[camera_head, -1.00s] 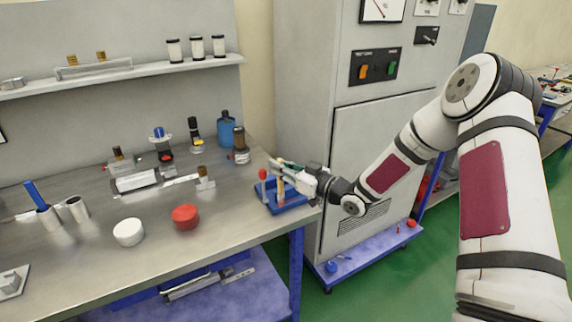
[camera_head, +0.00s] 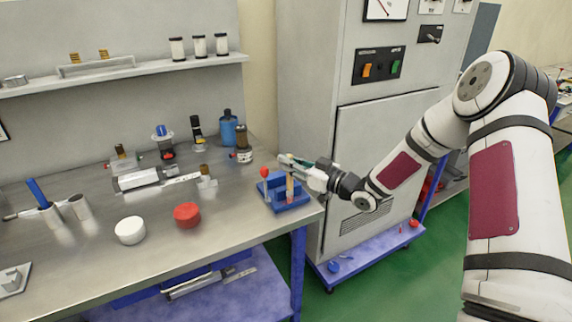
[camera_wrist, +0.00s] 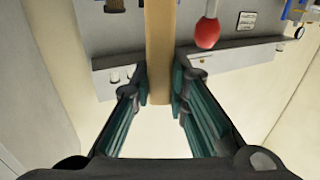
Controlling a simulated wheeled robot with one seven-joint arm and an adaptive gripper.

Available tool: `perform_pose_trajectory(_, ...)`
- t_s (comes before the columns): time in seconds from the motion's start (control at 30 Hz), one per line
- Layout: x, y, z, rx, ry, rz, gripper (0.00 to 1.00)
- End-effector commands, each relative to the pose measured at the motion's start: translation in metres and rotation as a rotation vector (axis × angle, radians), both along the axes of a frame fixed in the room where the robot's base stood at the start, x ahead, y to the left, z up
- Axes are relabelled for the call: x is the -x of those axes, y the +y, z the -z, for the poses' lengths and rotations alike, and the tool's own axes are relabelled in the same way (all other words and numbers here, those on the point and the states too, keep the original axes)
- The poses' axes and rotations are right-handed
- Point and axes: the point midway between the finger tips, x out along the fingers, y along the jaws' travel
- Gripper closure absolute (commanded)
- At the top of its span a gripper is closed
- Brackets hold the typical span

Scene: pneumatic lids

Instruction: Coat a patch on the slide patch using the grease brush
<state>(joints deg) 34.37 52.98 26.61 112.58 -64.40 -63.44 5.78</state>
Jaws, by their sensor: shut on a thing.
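My gripper (camera_head: 284,160) is at the right end of the workbench, over a blue holder (camera_head: 292,206). It is shut on a tan wooden handle (camera_head: 290,188), which seems to be the grease brush. In the wrist view the handle (camera_wrist: 159,50) runs upright between the two fingers (camera_wrist: 160,88). In the head view its lower part meets the blue holder; I cannot tell whether its end is in or clear of it. The bristles are not visible. A metal block with a flat rail (camera_head: 182,180) lies mid-bench; I cannot tell whether it bears the slide patch.
A red-knobbed stick (camera_head: 264,172) stands at the holder, close to the handle. Bottles (camera_head: 227,128) stand behind. A grey cabinet (camera_head: 385,140) rises right of the bench. The front bench is mostly clear.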

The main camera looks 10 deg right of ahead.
Motion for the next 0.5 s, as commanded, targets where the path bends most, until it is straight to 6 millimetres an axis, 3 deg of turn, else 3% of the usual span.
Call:
perform_pose_trajectory(0.3,-0.008,-0.023,0.002,0.001,-0.001,0.002,1.00)
perform_pose_trajectory(0.5,-0.009,-0.028,0.002,0.001,-0.001,0.002,1.00)
